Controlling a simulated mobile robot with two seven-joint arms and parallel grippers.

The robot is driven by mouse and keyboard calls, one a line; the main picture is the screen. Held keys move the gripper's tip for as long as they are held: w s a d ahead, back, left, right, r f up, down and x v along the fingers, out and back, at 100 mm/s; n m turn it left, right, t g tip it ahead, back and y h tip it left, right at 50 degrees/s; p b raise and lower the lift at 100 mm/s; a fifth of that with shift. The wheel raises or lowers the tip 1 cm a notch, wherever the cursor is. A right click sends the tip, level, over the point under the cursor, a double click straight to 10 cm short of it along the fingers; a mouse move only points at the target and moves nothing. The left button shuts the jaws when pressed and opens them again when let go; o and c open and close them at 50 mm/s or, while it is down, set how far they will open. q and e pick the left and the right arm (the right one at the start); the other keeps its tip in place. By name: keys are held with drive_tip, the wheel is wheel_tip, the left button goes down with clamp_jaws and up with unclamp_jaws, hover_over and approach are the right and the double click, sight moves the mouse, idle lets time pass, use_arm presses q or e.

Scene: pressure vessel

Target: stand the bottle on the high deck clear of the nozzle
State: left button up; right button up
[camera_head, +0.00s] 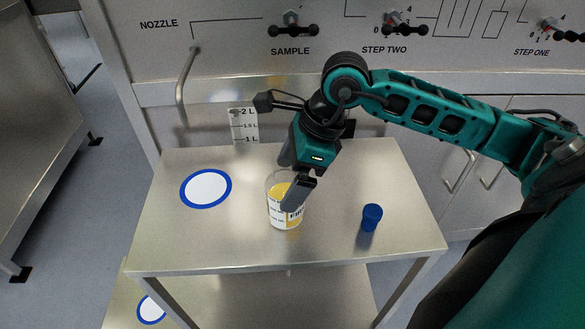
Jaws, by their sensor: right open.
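The bottle (276,214), a clear container with yellow contents and a white printed label, stands upright on the upper metal deck (230,240), right of a blue-rimmed white disc (206,188). My right gripper (286,186) is open at the bottle's upper part. One finger shows in front of it and the other at its far side; I cannot tell whether they touch it. The curved metal nozzle (181,88) hangs from the panel at the back left, apart from the bottle. My left gripper is not in view.
A blue cap (371,217) stands on the deck to the right. A marked level scale (243,126) is behind the deck. Valves line the back panel. The deck's front left is clear.

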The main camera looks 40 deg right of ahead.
drive_tip(key=shift+r, duration=0.2)
use_arm(q)
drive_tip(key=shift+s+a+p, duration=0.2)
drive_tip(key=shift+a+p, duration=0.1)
drive_tip(key=shift+p, duration=0.1)
use_arm(e)
drive_tip(key=v, duration=1.2)
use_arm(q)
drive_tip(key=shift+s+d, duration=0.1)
use_arm(e)
drive_tip(key=shift+s+f, duration=0.1)
drive_tip(key=shift+s, duration=0.05)
